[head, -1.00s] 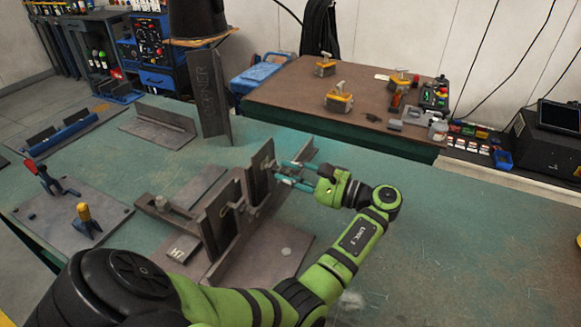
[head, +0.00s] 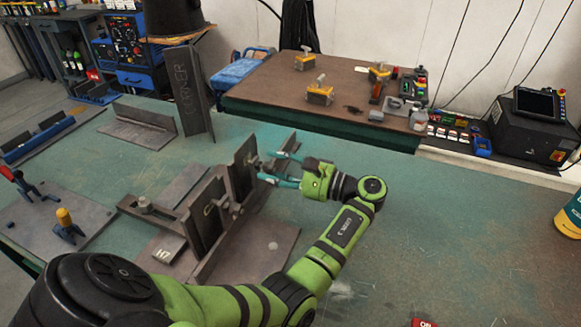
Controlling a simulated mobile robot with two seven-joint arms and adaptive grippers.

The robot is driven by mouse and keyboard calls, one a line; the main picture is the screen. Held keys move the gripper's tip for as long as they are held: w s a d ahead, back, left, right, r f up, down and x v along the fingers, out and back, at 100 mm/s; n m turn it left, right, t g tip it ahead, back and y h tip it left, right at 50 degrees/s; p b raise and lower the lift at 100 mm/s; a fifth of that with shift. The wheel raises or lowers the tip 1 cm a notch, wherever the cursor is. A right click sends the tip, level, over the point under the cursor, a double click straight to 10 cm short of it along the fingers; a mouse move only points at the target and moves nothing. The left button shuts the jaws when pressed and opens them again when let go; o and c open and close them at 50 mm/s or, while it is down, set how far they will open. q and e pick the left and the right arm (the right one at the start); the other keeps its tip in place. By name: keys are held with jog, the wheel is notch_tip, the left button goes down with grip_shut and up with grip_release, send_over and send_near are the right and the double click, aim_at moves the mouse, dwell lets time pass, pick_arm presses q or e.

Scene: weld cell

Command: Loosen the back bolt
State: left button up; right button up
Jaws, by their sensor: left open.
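A welded steel fixture (head: 205,225) of dark upright plates on a flat base plate stands on the green table. The back bolt (head: 254,162) appears as a small part on the far upright plate (head: 243,160), partly hidden by my fingers. A second bolt (head: 230,207) sits nearer on the same fixture. My left gripper (head: 268,167) is open, its teal fingers pointing left at the far plate, around or just beside the back bolt; I cannot tell whether they touch it. My right gripper is out of view.
A clamp plate with a red-handled clamp and a yellow-topped post (head: 66,218) lies at left. Angle pieces (head: 140,127) stand behind the fixture. A brown table (head: 280,88) with yellow-grey tools is at the back. The green table right of my arm is mostly clear.

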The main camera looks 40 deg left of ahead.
pick_arm(q)
jog(key=v, duration=1.1)
jog(key=shift+d, duration=0.25)
jog(key=shift+r, duration=0.1)
